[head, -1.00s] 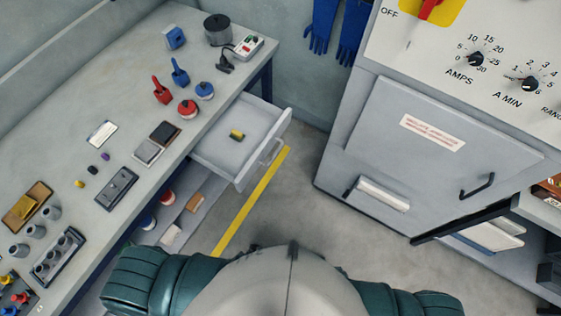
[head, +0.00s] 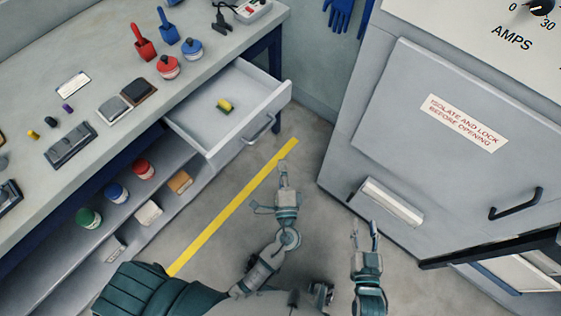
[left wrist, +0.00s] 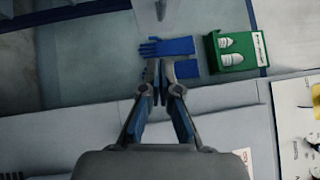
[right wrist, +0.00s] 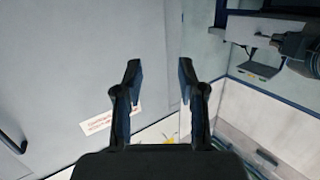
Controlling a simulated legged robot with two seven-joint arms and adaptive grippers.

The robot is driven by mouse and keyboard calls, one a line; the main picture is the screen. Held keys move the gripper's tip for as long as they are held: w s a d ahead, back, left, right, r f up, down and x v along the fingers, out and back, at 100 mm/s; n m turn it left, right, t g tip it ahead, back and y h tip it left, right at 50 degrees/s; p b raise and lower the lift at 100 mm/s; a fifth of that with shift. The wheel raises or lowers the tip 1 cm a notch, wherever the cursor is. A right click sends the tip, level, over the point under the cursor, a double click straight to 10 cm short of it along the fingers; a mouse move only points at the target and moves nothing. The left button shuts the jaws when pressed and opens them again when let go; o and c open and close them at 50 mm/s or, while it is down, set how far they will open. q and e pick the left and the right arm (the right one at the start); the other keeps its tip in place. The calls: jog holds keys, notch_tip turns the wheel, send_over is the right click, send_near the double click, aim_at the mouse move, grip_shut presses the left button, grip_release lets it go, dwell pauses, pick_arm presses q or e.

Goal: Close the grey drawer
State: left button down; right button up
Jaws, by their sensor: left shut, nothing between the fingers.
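The grey drawer (head: 205,129) is pulled out from under the workbench in the head view. Its front panel carries a bar handle (head: 259,129). My right gripper (head: 364,232) is open and empty before the grey cabinet. The right wrist view shows its fingers spread (right wrist: 157,75).
The workbench (head: 60,130) holds scoops, jars and small blocks. A lower shelf (head: 128,205) carries several jars and boxes. The grey cabinet (head: 420,140) stands at the right. A yellow line (head: 230,212) crosses clear floor. Blue gloves (left wrist: 180,46) hang by a green box (left wrist: 232,50).

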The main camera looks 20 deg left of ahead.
aim_at(218, 102)
pick_arm(q)
jog(key=w+d+x, duration=0.1)
jog(key=x, duration=0.6)
jog(key=w+a, duration=0.2)
jog(key=a, duration=0.3)
jog(key=w+a+p, duration=0.1)
jog(key=a, duration=0.5)
jog(key=w+a+r, duration=0.1)
jog(key=w+a, duration=0.1)
jog(key=a, duration=0.4)
jog(key=shift+w, duration=0.3)
jog(key=w+a, duration=0.1)
jog(key=a, duration=0.2)
jog(key=w+a, duration=0.1)
jog(key=a, duration=0.2)
jog(key=w+a, duration=0.1)
jog(key=a, duration=0.2)
jog(key=shift+w+a+f, duration=0.15)
jog(key=shift+w+a, duration=0.2)
jog(key=shift+a, duration=0.4)
jog(key=shift+r, duration=0.2)
pick_arm(e)
jog(key=shift+s+d+f+g+h, duration=0.35)
jog(key=shift+d+f+g, duration=0.15)
jog(key=shift+d+f, duration=0.25)
